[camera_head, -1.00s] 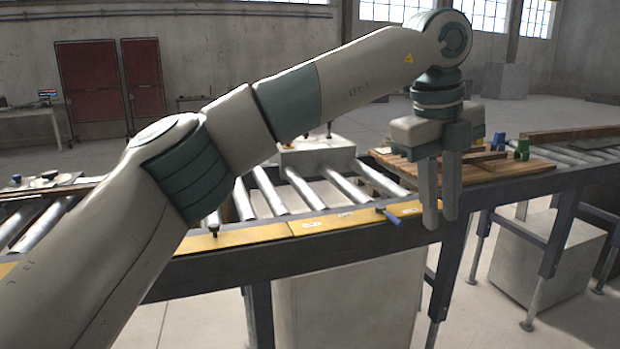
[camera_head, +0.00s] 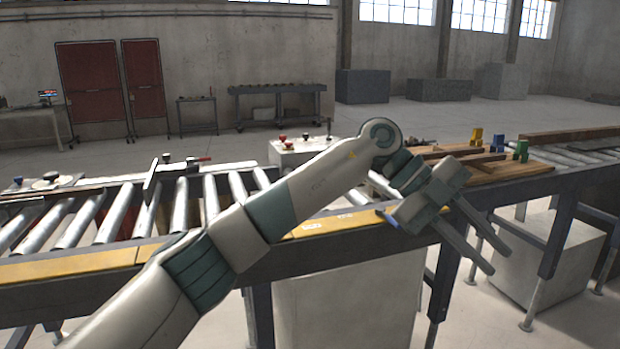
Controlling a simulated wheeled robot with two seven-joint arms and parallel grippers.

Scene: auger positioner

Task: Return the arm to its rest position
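My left arm (camera_head: 300,195) comes in from the bottom left and reaches over the front edge of the roller conveyor (camera_head: 300,232). My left gripper (camera_head: 497,261) is at the right of the middle, tilted down and to the right. Its two fingers are apart with a clear gap, and nothing is between them. The fingers hang in front of the conveyor's front rail, over the floor side. My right gripper is not in view.
A wooden board (camera_head: 510,170) with small yellow, blue and green blocks lies on the conveyor behind the gripper. A grey control box (camera_head: 290,150) stands behind the forearm.

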